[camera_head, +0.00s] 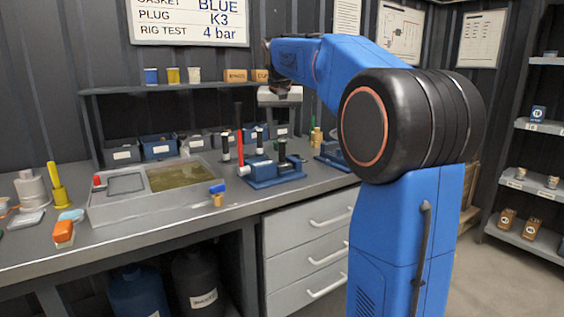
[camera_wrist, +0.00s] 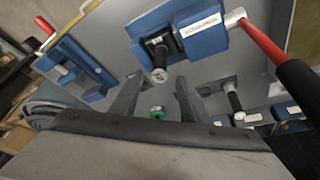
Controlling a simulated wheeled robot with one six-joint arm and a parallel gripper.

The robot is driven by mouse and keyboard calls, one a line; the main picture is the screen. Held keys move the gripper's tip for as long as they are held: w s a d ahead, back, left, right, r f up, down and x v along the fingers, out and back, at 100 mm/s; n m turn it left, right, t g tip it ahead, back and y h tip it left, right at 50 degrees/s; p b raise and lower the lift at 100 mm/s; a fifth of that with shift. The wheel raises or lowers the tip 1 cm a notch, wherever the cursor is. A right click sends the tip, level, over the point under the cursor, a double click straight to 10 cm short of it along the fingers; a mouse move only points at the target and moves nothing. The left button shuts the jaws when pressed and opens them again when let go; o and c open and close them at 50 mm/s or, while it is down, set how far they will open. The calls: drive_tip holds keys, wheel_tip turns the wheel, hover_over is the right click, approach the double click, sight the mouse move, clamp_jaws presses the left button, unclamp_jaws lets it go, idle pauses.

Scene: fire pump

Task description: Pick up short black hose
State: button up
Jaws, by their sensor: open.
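My gripper (camera_wrist: 158,97) is open, its two grey fingers apart with nothing held between them. In the head view my gripper (camera_head: 280,97) is above the back of the workbench, over the blue vise-like fixture (camera_head: 275,172). Several slim black upright pieces stand there, including one with a white band (camera_head: 225,149) left of the red lever and another (camera_head: 260,138) right of it. I cannot tell for sure which is the short black hose. In the wrist view a black piece with a pale end (camera_wrist: 236,104) lies right of the fingers. A small green round thing (camera_wrist: 157,111) shows between the fingers.
The red lever (camera_head: 239,135) with a black grip rises beside the blue fixture. Small labelled bins (camera_head: 158,147) line the back under a shelf (camera_head: 180,87). A grey tray (camera_head: 130,210) sits left. A second blue fixture (camera_head: 332,155) stands right.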

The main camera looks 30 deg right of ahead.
sight(282, 155)
drive_tip(key=x, duration=0.4)
clamp_jaws()
drive_tip(key=shift+r, duration=0.1)
